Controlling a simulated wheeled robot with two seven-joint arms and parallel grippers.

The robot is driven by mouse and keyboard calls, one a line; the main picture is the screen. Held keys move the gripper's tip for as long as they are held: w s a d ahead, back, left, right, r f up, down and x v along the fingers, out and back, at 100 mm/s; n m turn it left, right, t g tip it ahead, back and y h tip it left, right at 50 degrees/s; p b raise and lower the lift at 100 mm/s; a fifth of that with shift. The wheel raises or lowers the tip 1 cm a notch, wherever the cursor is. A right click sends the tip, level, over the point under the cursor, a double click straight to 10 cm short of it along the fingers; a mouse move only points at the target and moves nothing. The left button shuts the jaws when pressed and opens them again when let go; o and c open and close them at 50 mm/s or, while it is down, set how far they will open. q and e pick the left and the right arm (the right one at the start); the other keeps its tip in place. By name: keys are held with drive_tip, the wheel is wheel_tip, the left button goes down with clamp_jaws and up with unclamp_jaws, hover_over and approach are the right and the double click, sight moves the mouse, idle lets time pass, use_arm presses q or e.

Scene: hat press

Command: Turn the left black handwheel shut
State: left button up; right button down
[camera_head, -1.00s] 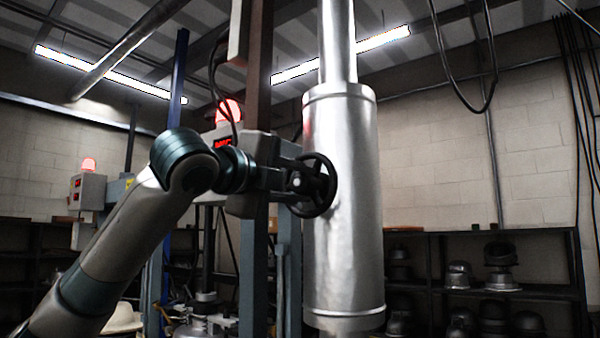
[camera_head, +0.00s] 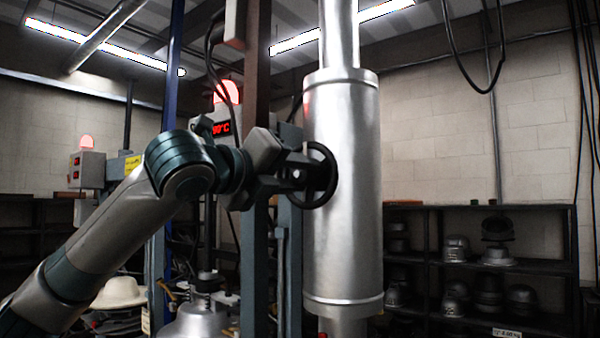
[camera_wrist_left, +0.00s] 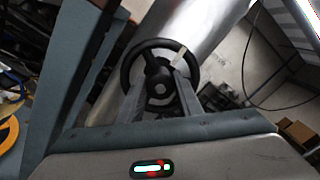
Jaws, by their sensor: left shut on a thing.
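The black handwheel (camera_head: 328,176) stands upright on the left side of a large silver pipe cylinder. The fingers and wrist hide part of the wheel in the head view. My right gripper is not in view.
The silver cylinder (camera_head: 345,240) stands right beside the wheel. A grey-blue post (camera_head: 289,250) rises just behind my left wrist. A control box (camera_head: 88,170) with a red lamp is at the left. Shelves with metal hat forms (camera_head: 497,254) line the back right wall.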

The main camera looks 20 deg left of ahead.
use_arm(q)
drive_tip(key=shift+d+f, duration=0.1)
drive_tip(key=shift+f, duration=0.15)
drive_tip(key=o, duration=0.8)
drive_tip(key=shift+c, duration=0.2)
drive_tip(key=shift+r, duration=0.1)
drive_tip(key=shift+s, duration=0.1)
drive_tip(key=shift+s+a+b, duration=0.35)
drive_tip(key=shift+s+b, duration=0.15)
drive_tip(key=shift+s, duration=0.05)
drive_tip(key=b+v, duration=0.7)
drive_tip(key=v, duration=0.9)
